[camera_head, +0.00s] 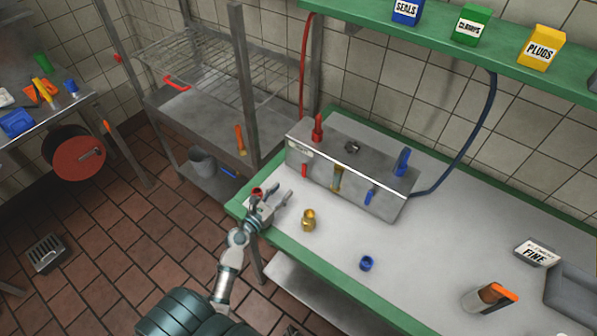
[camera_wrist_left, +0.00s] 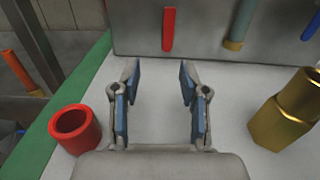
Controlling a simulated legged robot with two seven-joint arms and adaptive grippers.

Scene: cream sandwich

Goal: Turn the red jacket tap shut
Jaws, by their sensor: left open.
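A steel box (camera_head: 345,178) stands on the green-edged bench. Its front carries a small red tap lever (camera_head: 304,170), which hangs straight down in the left wrist view (camera_wrist_left: 169,29). A taller red fitting (camera_head: 317,129) stands on the box's top left. I cannot tell from the pictures which red part is the jacket tap. My left gripper (camera_head: 283,192) is open and empty over the bench's left end. In the left wrist view its blue-padded fingers (camera_wrist_left: 160,80) point towards the box front, below and short of the red lever. My right gripper is not in view.
A red ring (camera_wrist_left: 75,128) lies left of my gripper by the green edge (camera_wrist_left: 75,90). A brass fitting (camera_head: 309,220) stands to the right, and a blue ring (camera_head: 367,263) lies farther along. A blue lever (camera_head: 370,197) is on the box's right front.

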